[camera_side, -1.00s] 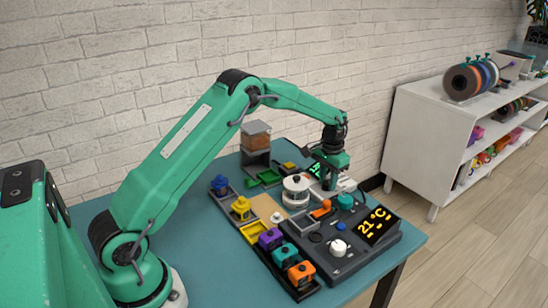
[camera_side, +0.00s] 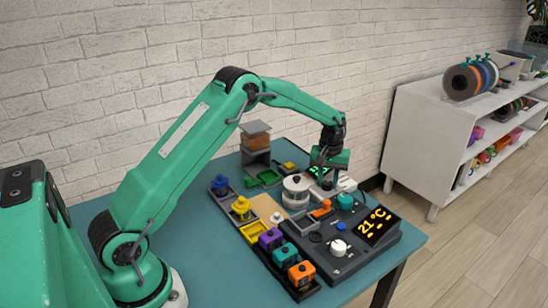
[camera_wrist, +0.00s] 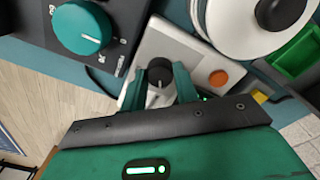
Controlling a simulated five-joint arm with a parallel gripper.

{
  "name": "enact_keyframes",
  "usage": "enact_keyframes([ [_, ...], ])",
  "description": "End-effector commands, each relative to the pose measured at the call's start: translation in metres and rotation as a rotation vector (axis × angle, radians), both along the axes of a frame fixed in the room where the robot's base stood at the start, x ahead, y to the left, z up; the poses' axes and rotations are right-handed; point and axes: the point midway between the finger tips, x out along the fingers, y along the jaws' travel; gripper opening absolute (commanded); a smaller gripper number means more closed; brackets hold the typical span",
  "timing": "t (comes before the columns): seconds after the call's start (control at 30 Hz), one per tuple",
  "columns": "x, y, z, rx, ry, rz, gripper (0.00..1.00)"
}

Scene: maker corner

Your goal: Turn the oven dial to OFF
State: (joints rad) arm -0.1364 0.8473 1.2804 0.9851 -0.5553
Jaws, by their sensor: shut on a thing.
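A dark round dial (camera_wrist: 155,72) with a white pointer line sits on a pale grey control box (camera_wrist: 183,48) in the wrist view. My gripper (camera_wrist: 160,84) has its two green fingers on either side of the dial, closed on it. The pointer line points down towards my gripper's body. No readable OFF mark shows around the dial; the fingers cover part of the box. In the side view the pale box (camera_side: 347,184) shows beside my gripper (camera_side: 326,184), and the dial is hidden there.
A white round pot (camera_side: 296,191) and an orange button (camera_wrist: 219,78) are near my fingers.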

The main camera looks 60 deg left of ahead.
Motion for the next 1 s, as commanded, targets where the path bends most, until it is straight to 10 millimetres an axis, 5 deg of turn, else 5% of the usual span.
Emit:
enact_keyframes([
  [1.0, 0.0001, 0.0031, 0.0019, -0.037, -0.034, 0.936, 0.07],
])
